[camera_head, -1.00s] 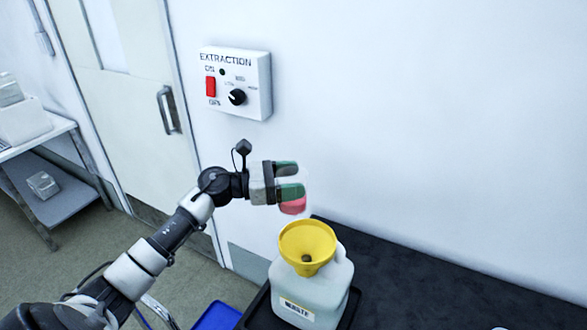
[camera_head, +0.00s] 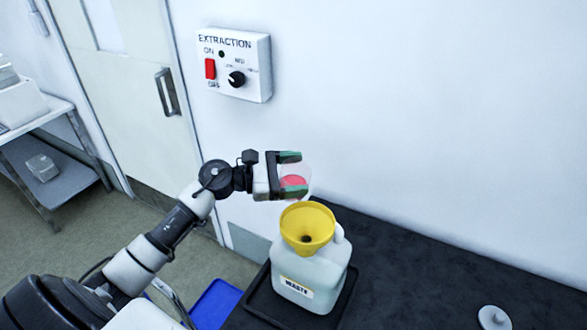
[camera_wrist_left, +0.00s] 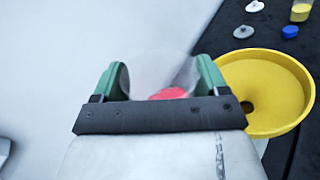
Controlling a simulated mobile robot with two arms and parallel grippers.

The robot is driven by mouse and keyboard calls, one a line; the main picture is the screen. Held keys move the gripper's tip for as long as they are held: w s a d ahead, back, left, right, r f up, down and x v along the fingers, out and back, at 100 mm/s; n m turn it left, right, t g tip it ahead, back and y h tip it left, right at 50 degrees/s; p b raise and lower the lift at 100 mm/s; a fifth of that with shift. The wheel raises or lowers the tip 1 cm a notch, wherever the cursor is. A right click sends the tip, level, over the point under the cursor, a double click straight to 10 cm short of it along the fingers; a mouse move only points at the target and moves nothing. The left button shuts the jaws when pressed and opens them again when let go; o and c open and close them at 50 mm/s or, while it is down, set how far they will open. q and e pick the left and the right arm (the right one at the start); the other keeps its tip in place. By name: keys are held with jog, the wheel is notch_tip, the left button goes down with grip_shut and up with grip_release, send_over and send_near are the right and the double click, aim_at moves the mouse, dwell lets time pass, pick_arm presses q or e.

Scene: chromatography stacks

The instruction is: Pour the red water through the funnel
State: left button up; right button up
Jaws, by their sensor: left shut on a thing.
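My left gripper (camera_head: 291,176) is shut on a clear vessel (camera_wrist_left: 160,68) with red water (camera_head: 293,181) in it. The green-padded fingers hold it on both sides in the left wrist view. The vessel looks tilted, and it is above and slightly left of the funnel in the head view. The yellow funnel (camera_head: 307,226) sits in the mouth of a pale jug labelled WASTE (camera_head: 312,275); it also shows at the right of the left wrist view (camera_wrist_left: 262,92). I see no stream of water. My right gripper is not in view.
The jug stands in a black tray (camera_head: 257,300) on a dark bench (camera_head: 420,280). A grey-white round lid (camera_head: 493,317) lies at the right. A blue bin (camera_head: 215,304) is on the left below. A wall box marked EXTRACTION (camera_head: 235,66) is above the arm.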

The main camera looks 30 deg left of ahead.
pick_arm(q)
jog(key=shift+a+b, duration=0.1)
jog(key=shift+b, duration=0.25)
jog(key=shift+r, duration=0.1)
jog(key=shift+s+d+r+m+b, duration=0.3)
jog(key=shift+s+d+m, duration=0.15)
jog(key=shift+m, duration=0.15)
jog(key=shift+f, duration=0.1)
jog(key=shift+f+b, duration=0.1)
jog(key=shift+b, duration=0.4)
jog(key=shift+d+m+b, duration=0.1)
jog(key=shift+m+b, duration=0.25)
jog(key=shift+m, duration=0.05)
